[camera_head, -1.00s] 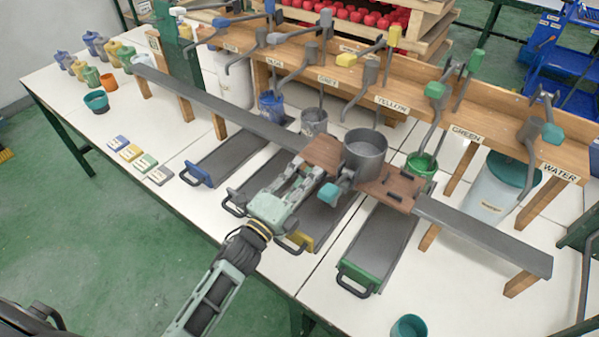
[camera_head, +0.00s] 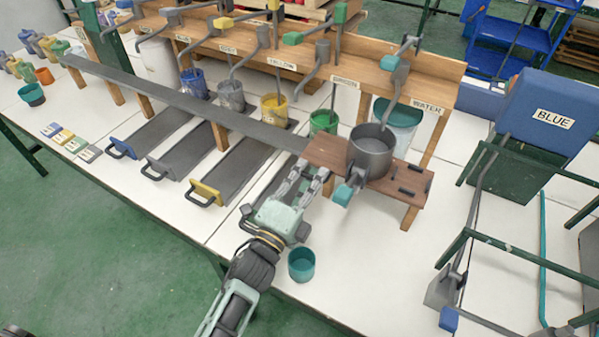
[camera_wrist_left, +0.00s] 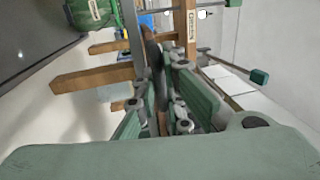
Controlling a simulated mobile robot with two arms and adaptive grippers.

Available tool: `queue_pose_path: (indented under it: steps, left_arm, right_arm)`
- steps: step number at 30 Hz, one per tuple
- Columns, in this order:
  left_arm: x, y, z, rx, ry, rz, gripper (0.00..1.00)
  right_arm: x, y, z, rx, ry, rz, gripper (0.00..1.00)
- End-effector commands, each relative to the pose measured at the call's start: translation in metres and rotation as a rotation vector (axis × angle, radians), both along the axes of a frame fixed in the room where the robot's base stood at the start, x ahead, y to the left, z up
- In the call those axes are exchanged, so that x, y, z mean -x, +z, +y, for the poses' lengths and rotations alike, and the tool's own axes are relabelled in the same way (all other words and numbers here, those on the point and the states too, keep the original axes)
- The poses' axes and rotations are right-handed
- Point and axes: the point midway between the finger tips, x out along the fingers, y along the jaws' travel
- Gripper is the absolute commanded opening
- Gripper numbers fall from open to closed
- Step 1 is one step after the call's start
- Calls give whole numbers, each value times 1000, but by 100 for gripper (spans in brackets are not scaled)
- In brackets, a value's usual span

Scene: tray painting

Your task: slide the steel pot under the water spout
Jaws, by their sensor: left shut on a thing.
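The grey steel pot (camera_head: 370,156) stands upright on a brown wooden carriage (camera_head: 328,150) at the right end of the rail. A teal tap (camera_head: 344,193) sticks out from the pot's front. The grey water spout (camera_head: 391,102), beside the WATER label (camera_head: 427,108), comes down from above. Its lower end shows over the pot's mouth in the head view. My left gripper (camera_head: 306,181) is shut at the carriage's left front edge. Its fingers (camera_wrist_left: 168,112) also show in the left wrist view, where what they grip is partly hidden. My right gripper is out of view.
A teal cup (camera_head: 301,264) stands near the table's front edge, close to my left wrist. The rail (camera_head: 190,103) runs left, with several trays in front and several colour spouts behind. A blue bin marked BLUE (camera_head: 548,115) and a green frame stand at the right.

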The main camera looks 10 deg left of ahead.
Motion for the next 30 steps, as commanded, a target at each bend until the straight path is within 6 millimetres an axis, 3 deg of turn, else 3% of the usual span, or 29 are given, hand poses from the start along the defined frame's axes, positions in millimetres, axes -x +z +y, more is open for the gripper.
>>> queue_pose_path:
  steps: [5, 17, 18, 24, 30]
  left_arm:
    - [4, -4, -8, -3, 0, 6, 0]
    - [5, -4, -12, -2, -3, 7, 0]
    - [5, -4, -12, -2, -3, 8, 10]
    - [5, -3, -11, -1, -2, 5, 27]
    - [4, -1, -10, 0, 0, 3, 29]
  right_arm:
    - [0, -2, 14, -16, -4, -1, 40]
    - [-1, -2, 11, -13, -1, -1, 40]
    - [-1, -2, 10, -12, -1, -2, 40]
    - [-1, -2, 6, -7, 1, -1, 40]
    - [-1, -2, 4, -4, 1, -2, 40]
